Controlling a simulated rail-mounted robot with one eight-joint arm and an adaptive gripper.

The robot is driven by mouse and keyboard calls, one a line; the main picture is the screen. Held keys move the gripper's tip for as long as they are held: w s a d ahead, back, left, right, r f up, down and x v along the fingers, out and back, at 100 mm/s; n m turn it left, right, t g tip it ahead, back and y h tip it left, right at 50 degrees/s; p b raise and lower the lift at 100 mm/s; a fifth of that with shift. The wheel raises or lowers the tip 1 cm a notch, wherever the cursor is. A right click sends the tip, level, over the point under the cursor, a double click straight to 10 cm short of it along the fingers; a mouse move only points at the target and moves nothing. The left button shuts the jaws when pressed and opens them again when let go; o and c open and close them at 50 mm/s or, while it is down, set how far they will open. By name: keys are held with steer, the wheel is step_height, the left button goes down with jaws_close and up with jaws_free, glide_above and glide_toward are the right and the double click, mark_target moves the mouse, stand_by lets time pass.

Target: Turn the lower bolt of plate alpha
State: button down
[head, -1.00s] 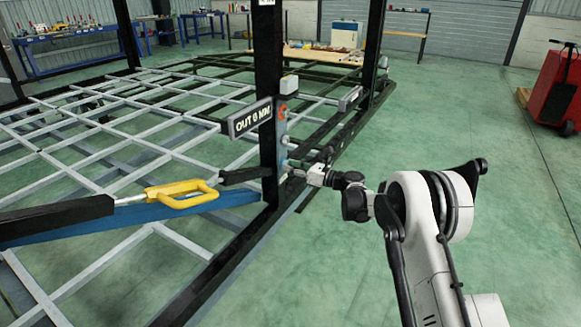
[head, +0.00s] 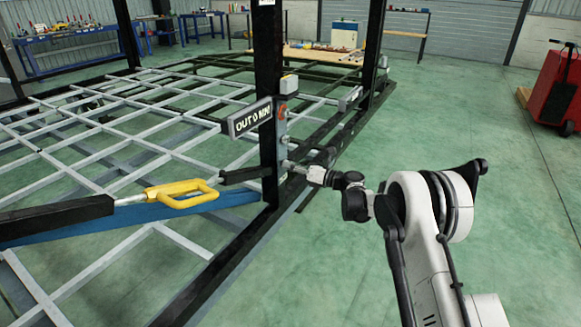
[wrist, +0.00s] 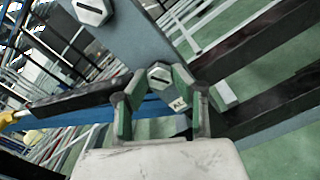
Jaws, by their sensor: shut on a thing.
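Plate alpha, taken to be the grey plate (head: 282,132), stands upright on the black post nearest my arm. In the wrist view the plate (wrist: 130,38) runs diagonally. The lower bolt (wrist: 159,75) is a slotted hex head between my fingertips. My gripper (wrist: 158,80) is shut on it, one finger on each side. In the head view my gripper (head: 291,165) reaches the plate's lower end from the right and hides the bolt there. The upper bolt (wrist: 92,10) is a larger slotted hex head, cut by the picture's top edge.
A sign (head: 249,119) beside the plate reads "OUT" and "MM"; its digit is unclear. A yellow-handled turnbuckle (head: 182,193) lies left of the post, above a blue beam (head: 130,219). The chassis grid spreads behind. Green floor (head: 330,265) is clear around my arm.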

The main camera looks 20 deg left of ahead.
steer(key=shift+d, duration=0.1)
steer(key=c, duration=1.5)
jaws_free()
steer(key=shift+w+d, duration=0.1)
steer(key=shift+o, duration=0.3)
steer(key=s+d, duration=0.2)
steer(key=d, duration=0.9)
steer(key=shift+d, duration=0.35)
steer(key=shift+s, duration=0.1)
